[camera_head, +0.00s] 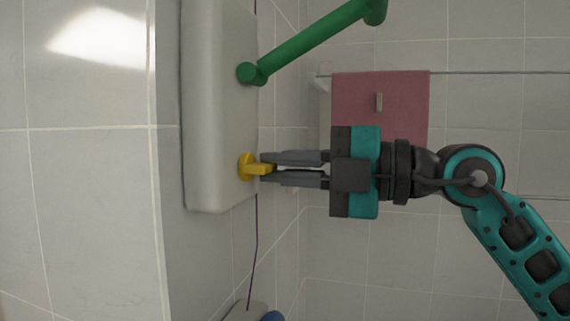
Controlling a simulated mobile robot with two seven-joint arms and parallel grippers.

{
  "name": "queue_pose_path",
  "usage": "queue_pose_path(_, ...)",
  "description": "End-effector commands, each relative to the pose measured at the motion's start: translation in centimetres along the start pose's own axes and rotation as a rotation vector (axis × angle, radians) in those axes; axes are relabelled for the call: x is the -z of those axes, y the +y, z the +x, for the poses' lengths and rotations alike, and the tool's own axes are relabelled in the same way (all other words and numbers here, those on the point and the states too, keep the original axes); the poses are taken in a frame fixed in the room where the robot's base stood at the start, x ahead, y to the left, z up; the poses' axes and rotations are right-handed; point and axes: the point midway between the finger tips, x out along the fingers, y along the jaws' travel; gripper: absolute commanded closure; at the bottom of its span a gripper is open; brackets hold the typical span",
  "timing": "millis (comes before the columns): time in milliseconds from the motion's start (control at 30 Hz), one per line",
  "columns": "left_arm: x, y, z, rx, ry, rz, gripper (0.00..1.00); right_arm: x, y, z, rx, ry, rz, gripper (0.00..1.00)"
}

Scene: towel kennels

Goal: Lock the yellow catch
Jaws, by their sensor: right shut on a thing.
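The yellow catch (247,168) sits on the pale grey panel (215,100) near its lower right edge in the head view. It has a rounded base and a short tab pointing right. My right gripper (266,168) comes in from the right, with its two grey fingers pointing left. The fingers are shut on the end of the catch's tab, which partly hides that end. My left gripper is not in view.
A green bar (310,42) is joined to the panel above the catch and slants up to the right. A pink towel (365,105) hangs behind my right gripper. A thin purple cord (255,245) runs below the panel. Tiled walls surround everything.

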Motion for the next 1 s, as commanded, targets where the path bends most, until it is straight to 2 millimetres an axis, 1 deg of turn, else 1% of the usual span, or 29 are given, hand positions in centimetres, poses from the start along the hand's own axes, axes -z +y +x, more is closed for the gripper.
queue_pose_path(167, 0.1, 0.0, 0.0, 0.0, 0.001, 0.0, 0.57, -0.1, 0.0, 0.0, 0.0, -0.001, 0.004, 1.0)
queue_pose_path(200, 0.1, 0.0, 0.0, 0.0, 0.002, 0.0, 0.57, -0.1, 0.0, 0.0, 0.0, -0.001, 0.004, 0.88)
queue_pose_path(400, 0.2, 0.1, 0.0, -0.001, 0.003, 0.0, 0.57, 0.0, 0.0, 0.0, 0.0, 0.0, 0.003, 0.68)
queue_pose_path(467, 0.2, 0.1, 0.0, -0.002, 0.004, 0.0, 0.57, 0.0, 0.0, 0.0, 0.0, 0.0, 0.002, 0.64)
queue_pose_path(833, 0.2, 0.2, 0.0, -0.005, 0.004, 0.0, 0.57, 0.0, 0.0, -0.1, 0.0, -0.001, 0.001, 0.64)
queue_pose_path(933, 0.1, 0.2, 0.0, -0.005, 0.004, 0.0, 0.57, -0.1, -0.1, -0.9, -0.001, -0.002, 0.001, 0.64)
queue_pose_path(1000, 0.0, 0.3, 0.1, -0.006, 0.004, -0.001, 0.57, -0.1, -0.1, -1.9, 0.0, -0.004, 0.0, 0.64)
